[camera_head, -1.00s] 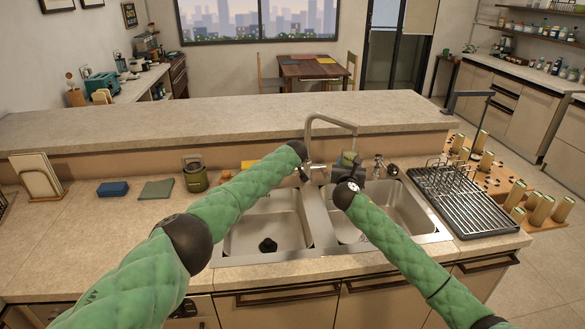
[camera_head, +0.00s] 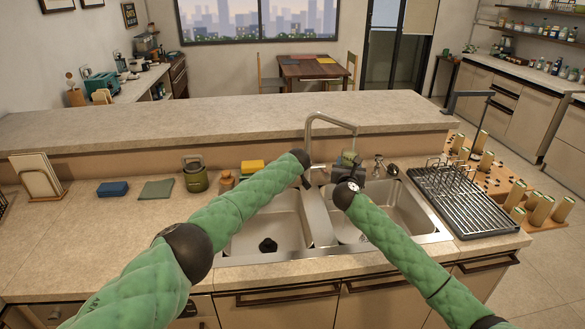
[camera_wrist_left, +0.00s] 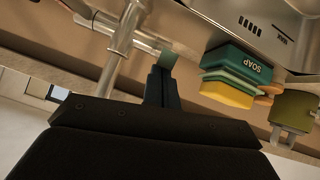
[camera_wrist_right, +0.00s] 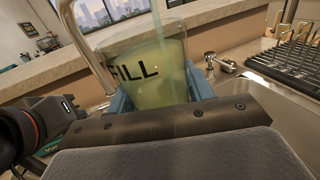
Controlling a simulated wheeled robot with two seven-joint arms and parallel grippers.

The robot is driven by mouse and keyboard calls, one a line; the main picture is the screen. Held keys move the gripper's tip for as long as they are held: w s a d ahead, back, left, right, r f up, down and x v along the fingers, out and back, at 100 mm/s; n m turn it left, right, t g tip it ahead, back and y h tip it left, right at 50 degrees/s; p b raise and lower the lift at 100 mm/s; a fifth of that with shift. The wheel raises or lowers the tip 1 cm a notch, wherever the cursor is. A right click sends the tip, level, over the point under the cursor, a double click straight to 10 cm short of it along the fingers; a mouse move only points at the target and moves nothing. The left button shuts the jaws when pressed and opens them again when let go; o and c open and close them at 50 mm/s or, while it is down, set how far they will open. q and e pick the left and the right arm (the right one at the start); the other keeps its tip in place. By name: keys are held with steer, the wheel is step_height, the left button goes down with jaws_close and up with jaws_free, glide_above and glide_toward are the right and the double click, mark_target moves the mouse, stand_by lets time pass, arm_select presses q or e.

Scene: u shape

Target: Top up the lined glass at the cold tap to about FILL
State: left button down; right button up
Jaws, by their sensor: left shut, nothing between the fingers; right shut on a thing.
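The lined glass (camera_wrist_right: 160,75) is clear, marked FILL in black, and holds pale yellow-green liquid. A pale stream runs down into it from above in the right wrist view. The liquid's exact level against the mark is hard to tell. My right gripper (camera_wrist_right: 160,98) is shut on the glass, held over the right basin; the glass also shows small in the head view (camera_head: 348,158). The metal tap (camera_head: 333,120) arches above it. My left gripper (camera_wrist_left: 166,62) is shut and empty beside the tap's lever (camera_wrist_left: 145,38); contact is unclear.
A dish rack (camera_head: 465,200) stands right of the sink. The counter's left part is mostly clear.

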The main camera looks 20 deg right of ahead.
arm_select(q)
steer(key=shift+s+a+f, duration=0.15)
steer(key=shift+s+f, duration=0.15)
steer(key=shift+f, duration=0.25)
arm_select(e)
steer(key=shift+r, duration=0.1)
arm_select(q)
steer(key=shift+s+a+f+t, duration=0.2)
steer(key=shift+s+f+t, duration=0.15)
steer(key=shift+f+t, duration=0.25)
steer(key=shift+f, duration=0.2)
steer(key=w+r+v, duration=0.1)
steer(key=r+v, duration=0.1)
steer(key=v, duration=0.9)
steer(key=shift+a+r, duration=0.2)
steer(key=shift+a, duration=0.25)
